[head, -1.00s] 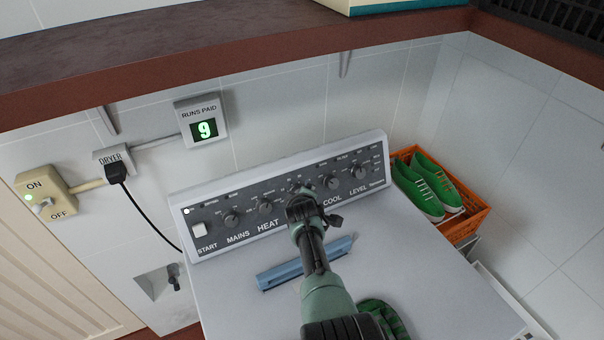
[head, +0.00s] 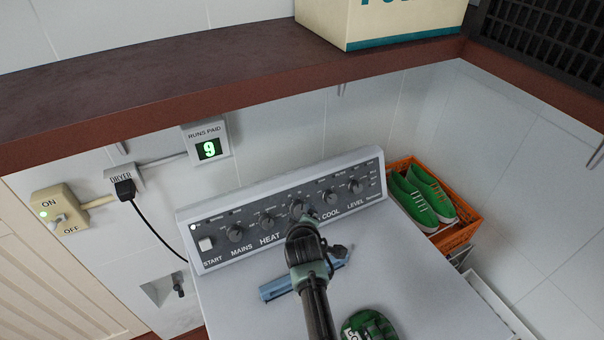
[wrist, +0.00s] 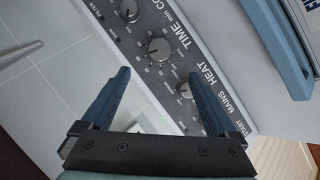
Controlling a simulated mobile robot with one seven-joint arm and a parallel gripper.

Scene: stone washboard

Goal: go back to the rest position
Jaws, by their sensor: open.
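My gripper (wrist: 150,100) is open and empty in the wrist view, its two blue fingers spread in front of the control panel (wrist: 160,55). In the head view my arm reaches over the machine's white top (head: 420,290), and its end hides part of the control panel (head: 285,215). The fingertips are hidden there by the arm. I cannot tell how far they stand from the knobs. No object is held.
A blue bar-like thing (head: 275,288) lies on the machine top, with a green item (head: 368,325) nearer. Green shoes (head: 425,195) sit in an orange crate (head: 468,225) at right. A brown shelf (head: 200,75) carrying a box (head: 400,25) overhangs behind. A switch (head: 58,215) is at left.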

